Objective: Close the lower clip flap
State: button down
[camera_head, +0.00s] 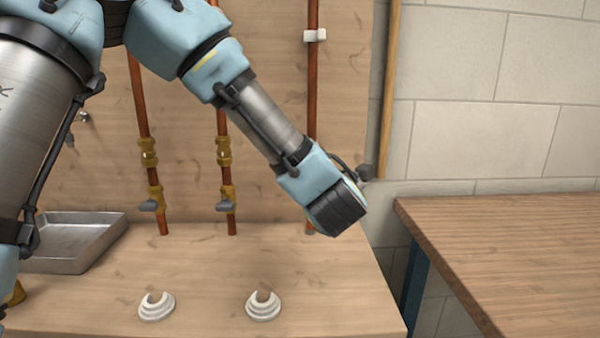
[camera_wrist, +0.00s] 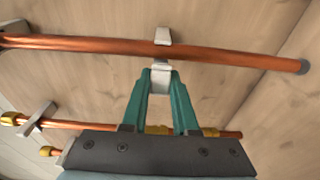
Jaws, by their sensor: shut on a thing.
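The lower clip (camera_wrist: 162,36) is a pale white piece at the right-hand copper pipe (camera_wrist: 225,54), seen in the wrist view. Its flap (camera_wrist: 160,76) shows on the near side of the pipe, between my fingertips. My gripper (camera_wrist: 160,82) has green fingers that are shut on this flap. I cannot tell the flap's exact angle to the pipe. In the head view the lower clip and my fingers are hidden behind my wrist. The upper white clip (camera_head: 315,36) is on the same pipe, above my arm.
Two more copper pipes with brass valves (camera_head: 148,150) (camera_head: 225,150) stand to the left. A metal tray (camera_head: 75,255) and two white ringed pieces (camera_head: 157,307) (camera_head: 263,306) are on the bench (camera_head: 210,275). A wooden table (camera_head: 510,235) stands at the right.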

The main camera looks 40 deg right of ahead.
jog(key=n+y+b, duration=0.1)
jog(key=y, duration=0.1)
jog(key=n+t+y+b, duration=0.1)
jog(key=b, duration=0.1)
jog(key=s+d+n+t+y+b, duration=0.1)
jog(key=y, duration=0.1)
jog(key=shift+d+f+n+y+b, duration=0.1)
jog(key=shift+f+n+y+b, duration=0.2)
jog(key=shift+f+n+b, duration=0.1)
jog(key=shift+w+d+r+n+g+y+b, duration=0.1)
jog(key=shift+d+n+g+y+b, duration=0.3)
jog(key=shift+n+y, duration=1.3)
jog(key=shift+s+d+r+n+g+y+b, duration=0.25)
jog(key=shift+n+y+b, duration=0.7)
jog(key=shift+y, duration=1.5)
jog(key=shift+w+d+n+g+y+b, duration=0.1)
jog(key=shift+w+d+n+y+b, duration=0.3)
jog(key=shift+n+y, duration=1.35)
jog(key=shift+d+y, duration=0.1)
jog(key=shift+y, duration=0.4)
jog(key=c, duration=0.7)
grip_release()
jog(key=shift+s, duration=0.1)
